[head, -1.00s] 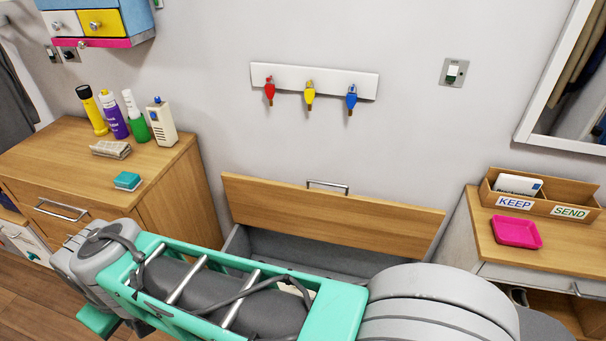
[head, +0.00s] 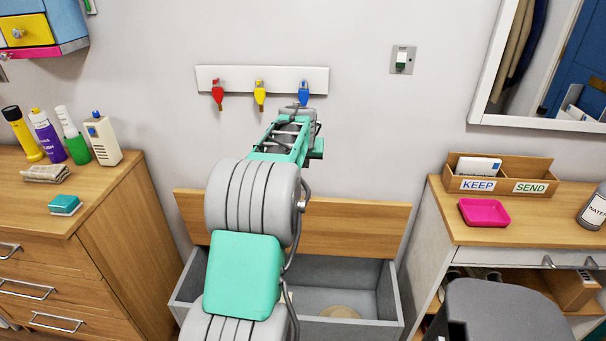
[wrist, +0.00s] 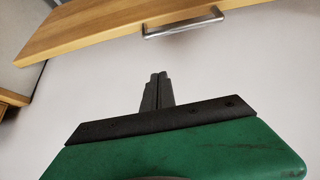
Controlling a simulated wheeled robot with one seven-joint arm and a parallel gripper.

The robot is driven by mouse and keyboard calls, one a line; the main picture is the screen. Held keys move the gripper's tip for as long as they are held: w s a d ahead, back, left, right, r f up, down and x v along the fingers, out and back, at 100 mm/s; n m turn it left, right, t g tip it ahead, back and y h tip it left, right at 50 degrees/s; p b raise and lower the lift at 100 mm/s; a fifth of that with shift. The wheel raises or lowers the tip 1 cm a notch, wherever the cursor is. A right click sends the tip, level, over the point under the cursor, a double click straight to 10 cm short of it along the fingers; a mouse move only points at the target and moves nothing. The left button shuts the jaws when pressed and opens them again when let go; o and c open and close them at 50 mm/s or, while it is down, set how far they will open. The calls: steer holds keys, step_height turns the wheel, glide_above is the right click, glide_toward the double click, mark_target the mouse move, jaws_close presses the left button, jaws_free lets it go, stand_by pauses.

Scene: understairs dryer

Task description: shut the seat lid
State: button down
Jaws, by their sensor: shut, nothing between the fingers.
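The seat lid (head: 345,228) is a wooden board standing raised at the back of the grey seat box (head: 391,295). The box is open, and a round beige thing (head: 340,312) lies inside. My arm crosses in front of the lid and hides part of it. In the wrist view the lid (wrist: 110,22) runs along the top with its metal handle (wrist: 183,27). My gripper (wrist: 158,75) is shut and empty, apart from the handle, with white wall around it. In the head view the fingers are hidden behind my arm.
A wooden drawer chest (head: 120,235) with bottles on it stands left of the box. A side table (head: 447,222) with a letter rack (head: 500,178) and pink tray (head: 494,212) stands right. A key rack (head: 285,78) hangs on the wall above.

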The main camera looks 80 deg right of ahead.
glide_above(305, 197)
steer(key=d, duration=0.4)
step_height(305, 197, down, 7)
steer(key=a, duration=0.2)
steer(key=a+f, duration=0.1)
steer(key=a, duration=0.1)
steer(key=shift+f, duration=0.1)
